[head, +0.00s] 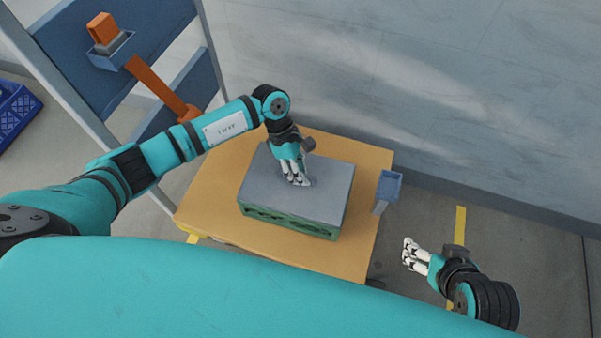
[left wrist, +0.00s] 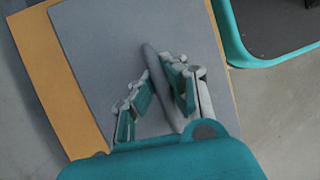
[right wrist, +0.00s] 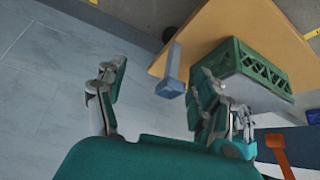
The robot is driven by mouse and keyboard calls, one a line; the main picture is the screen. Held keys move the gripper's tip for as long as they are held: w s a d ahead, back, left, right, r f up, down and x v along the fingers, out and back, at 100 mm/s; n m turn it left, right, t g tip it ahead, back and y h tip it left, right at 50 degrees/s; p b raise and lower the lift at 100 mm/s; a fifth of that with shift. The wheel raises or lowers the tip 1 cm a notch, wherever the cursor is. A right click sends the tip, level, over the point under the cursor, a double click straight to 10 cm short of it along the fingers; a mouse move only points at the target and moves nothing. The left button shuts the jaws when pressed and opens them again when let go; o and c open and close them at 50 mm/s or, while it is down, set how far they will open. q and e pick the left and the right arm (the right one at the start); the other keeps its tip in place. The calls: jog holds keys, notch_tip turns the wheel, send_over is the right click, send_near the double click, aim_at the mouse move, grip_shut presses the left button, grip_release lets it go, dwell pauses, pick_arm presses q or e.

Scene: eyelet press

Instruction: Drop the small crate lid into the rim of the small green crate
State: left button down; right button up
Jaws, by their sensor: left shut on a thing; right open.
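The grey crate lid (head: 325,185) lies over the top of the small green crate (head: 290,222) on the wooden table; it looks about level with the rim, but I cannot tell whether it is fully seated. My left gripper (head: 298,182) is above the middle of the lid, shut on its raised grey handle. In the left wrist view the fingers (left wrist: 160,95) stand on both sides of the handle (left wrist: 165,85) of the lid (left wrist: 100,50). My right gripper (head: 408,255) is open and empty, right of the table. The crate's green side (right wrist: 255,70) shows in the right wrist view.
The wooden table (head: 205,200) has bare strips around the crate. A small blue holder (head: 389,188) sits at its right edge. A blue panel with an orange lever (head: 155,85) stands at the left. A wall rises behind the table.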

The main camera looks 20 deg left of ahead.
pick_arm(q)
jog(key=c, duration=1.4)
grip_release()
